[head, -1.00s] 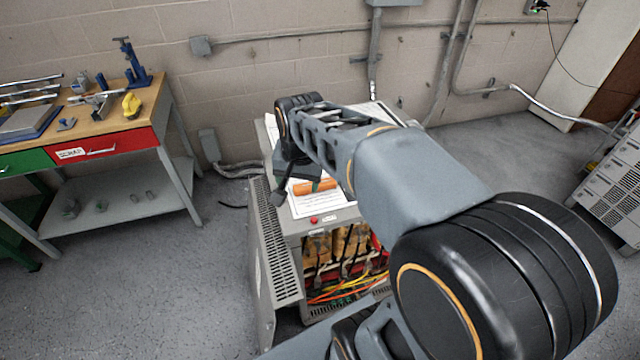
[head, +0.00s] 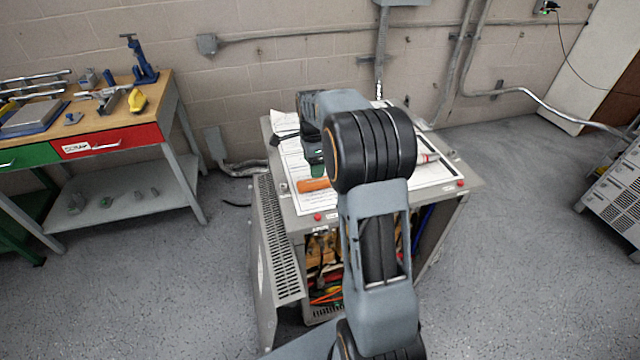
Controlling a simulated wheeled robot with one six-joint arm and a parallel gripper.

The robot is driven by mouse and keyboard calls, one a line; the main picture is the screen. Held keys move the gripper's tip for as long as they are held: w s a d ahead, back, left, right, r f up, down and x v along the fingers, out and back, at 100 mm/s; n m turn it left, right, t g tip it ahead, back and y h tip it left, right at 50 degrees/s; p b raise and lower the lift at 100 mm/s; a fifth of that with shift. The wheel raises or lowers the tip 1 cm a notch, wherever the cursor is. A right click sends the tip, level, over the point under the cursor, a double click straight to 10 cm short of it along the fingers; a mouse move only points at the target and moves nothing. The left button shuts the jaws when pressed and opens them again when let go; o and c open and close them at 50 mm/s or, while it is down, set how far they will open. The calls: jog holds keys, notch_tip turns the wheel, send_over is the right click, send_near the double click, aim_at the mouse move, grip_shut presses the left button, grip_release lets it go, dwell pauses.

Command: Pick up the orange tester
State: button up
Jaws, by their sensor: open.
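The orange tester (head: 313,184) lies on the white paper sheet on top of the grey transformer cabinet, near its front edge. Its right end is hidden behind my arm. My gripper (head: 314,156) is dark and partly hidden by my own wrist and arm. It is over the paper, just behind the tester in the picture. It is open and holds nothing that I can see. Whether a finger touches the tester cannot be told.
The transformer cabinet (head: 448,188) has an open front with coloured wires inside. A small red-and-white item (head: 427,158) lies on the paper at right. A workbench (head: 160,100) with tools stands at left. The floor around the cabinet is mostly clear.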

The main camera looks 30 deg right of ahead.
aim_at(314, 181)
jog(key=shift+s+f, duration=0.15)
jog(key=shift+f, duration=3.2)
jog(key=shift+c, duration=0.2)
jog(key=c, duration=1)
jog(key=shift+r, duration=0.15)
